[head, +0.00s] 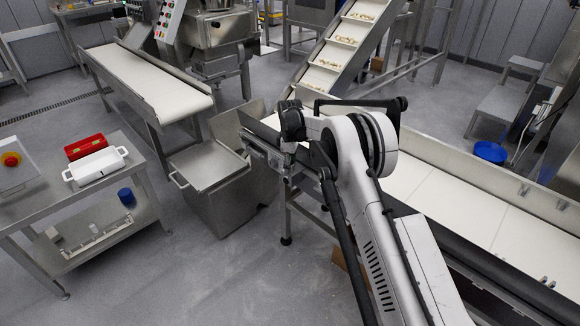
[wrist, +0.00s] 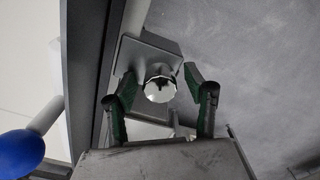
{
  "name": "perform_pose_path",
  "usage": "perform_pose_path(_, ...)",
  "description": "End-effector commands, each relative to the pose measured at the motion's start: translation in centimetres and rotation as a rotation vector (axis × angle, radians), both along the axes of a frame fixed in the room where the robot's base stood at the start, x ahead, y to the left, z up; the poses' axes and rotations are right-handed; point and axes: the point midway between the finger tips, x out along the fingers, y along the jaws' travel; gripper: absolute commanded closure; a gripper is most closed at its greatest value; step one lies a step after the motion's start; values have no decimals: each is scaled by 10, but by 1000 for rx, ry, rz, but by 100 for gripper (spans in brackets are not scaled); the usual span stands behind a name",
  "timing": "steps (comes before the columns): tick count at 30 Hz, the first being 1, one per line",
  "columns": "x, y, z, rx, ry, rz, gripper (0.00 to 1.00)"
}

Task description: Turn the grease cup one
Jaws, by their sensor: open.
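A shiny round metal cap with a ridged edge, which looks like the grease cup (wrist: 160,89), sits on a grey bracket (wrist: 146,54) at the conveyor's side in the wrist view. My gripper (wrist: 161,77) is open, with one dark green-padded finger on each side of the cap. Gaps show between both fingers and the cap, and nothing is held. How far the cap lies below the fingertips is hard to judge. In the head view my arm reaches to the near end of the conveyor; the grease cup cannot be made out there.
The conveyor's dark side rail (wrist: 88,70) runs close to the left finger. A blue knob (wrist: 18,153) on a pale rod stands at the lower left. Grey floor (wrist: 255,60) is open on the right. A steel bin (head: 209,168) stands left of the conveyor end.

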Motion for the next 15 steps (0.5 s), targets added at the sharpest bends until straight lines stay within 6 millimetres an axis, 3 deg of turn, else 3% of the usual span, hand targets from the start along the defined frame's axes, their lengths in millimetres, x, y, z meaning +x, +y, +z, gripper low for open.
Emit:
perform_pose_path(5,0,0,0,0,0,0,54)
perform_pose_path(15,0,0,0,0,0,0,96)
